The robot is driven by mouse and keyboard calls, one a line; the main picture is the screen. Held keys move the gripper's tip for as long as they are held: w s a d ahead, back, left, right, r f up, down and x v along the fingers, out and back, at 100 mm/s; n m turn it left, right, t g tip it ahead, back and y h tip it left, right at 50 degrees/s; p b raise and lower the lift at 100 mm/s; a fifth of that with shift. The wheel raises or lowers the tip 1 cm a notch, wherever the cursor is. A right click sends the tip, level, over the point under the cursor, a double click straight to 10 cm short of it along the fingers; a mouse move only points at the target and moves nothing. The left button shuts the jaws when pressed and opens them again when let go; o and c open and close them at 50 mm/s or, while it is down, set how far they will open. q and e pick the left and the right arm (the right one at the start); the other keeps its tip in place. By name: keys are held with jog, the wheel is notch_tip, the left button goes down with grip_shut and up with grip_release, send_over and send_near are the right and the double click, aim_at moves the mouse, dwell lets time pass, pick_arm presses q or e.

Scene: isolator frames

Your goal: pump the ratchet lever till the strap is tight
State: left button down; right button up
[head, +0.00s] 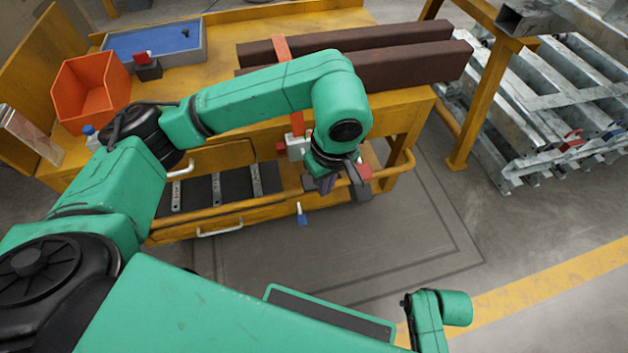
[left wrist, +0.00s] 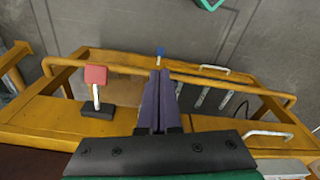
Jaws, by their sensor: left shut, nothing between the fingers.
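An orange strap (head: 281,48) runs over two dark brown beams on the bench and down to a grey ratchet body (head: 296,147) at the bench's front. A small red part (head: 281,148) shows at its left side. My left gripper (head: 326,184) hangs just right of and below the ratchet, its purple fingers (left wrist: 158,100) shut and empty. A red block on a pale stem and black base (left wrist: 96,76) stands apart from the fingers, left in the left wrist view; I cannot tell whether it is the lever. My left forearm hides part of the strap. My right gripper is out of view.
The yellow bench rail (head: 260,212) runs along the front, with a blue-tipped tool (head: 301,215) by it. An orange bin (head: 90,88) and blue tray (head: 152,42) stand at the back left. Galvanised frames (head: 545,100) stand right. The floor in front is open.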

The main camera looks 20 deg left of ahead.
pick_arm(q)
notch_tip(320, 180, up, 10)
jog(key=p, duration=0.1)
jog(key=shift+s+d, duration=0.35)
jog(key=shift+s, duration=0.05)
jog(key=shift+f, duration=0.1)
dwell(0.6)
